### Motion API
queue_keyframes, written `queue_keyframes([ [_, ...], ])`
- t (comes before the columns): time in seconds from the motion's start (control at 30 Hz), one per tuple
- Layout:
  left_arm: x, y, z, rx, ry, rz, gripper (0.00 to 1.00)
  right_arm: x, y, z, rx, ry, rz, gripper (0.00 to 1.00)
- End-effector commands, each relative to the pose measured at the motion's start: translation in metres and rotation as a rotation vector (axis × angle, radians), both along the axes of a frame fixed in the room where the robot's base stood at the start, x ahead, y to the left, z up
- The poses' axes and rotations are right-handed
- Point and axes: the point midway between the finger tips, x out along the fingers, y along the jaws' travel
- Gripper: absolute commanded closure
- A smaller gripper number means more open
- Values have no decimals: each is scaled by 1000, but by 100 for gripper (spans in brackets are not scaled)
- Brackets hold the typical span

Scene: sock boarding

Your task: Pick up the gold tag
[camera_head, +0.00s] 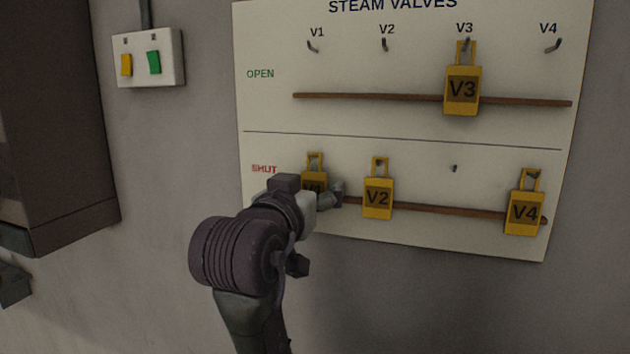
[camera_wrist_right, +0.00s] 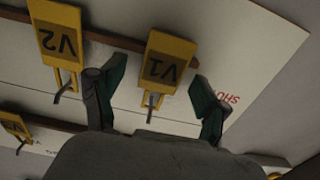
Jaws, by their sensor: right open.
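Several gold tags hang on a white board of steam valves. The V1 tag (camera_head: 314,178) hangs in the SHUT row at the left, partly hidden by my right gripper (camera_head: 326,199). The V2 tag (camera_head: 378,196) and V4 tag (camera_head: 525,211) hang in the same row. The V3 tag (camera_head: 462,88) hangs in the OPEN row. In the right wrist view, my right gripper (camera_wrist_right: 158,90) is open, with the V1 tag (camera_wrist_right: 167,60) showing between its fingers on its hook. I cannot tell whether the fingers touch it. The V2 tag (camera_wrist_right: 58,40) is beside one finger.
The board (camera_head: 350,65) has a wooden rail (camera_head: 370,98) in the upper row and another (camera_head: 450,208) in the lower row. Hooks V1, V2 and V4 of the OPEN row are empty. A switch box (camera_head: 140,60) and a dark cabinet (camera_head: 55,110) are at the left.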

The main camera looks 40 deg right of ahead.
Motion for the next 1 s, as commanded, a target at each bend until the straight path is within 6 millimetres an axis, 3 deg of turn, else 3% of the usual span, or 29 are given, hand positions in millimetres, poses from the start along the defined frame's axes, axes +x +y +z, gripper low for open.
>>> queue_keyframes([
  [0.1, -1, 1, -1, 2, 3, 0, 26, 0, 0, -1, 0, 0, 0, 25],
  [0.37, -3, 6, -1, 8, 5, 0, 26, 0, 0, 0, 0, 1, 0, 68],
  [0.77, -4, 6, -3, 9, 7, 1, 26, -1, 2, 1, 0, 0, -1, 69],
  [1.0, -4, 5, -13, 6, 7, 2, 26, -7, 13, 12, 1, -5, 1, 69],
])
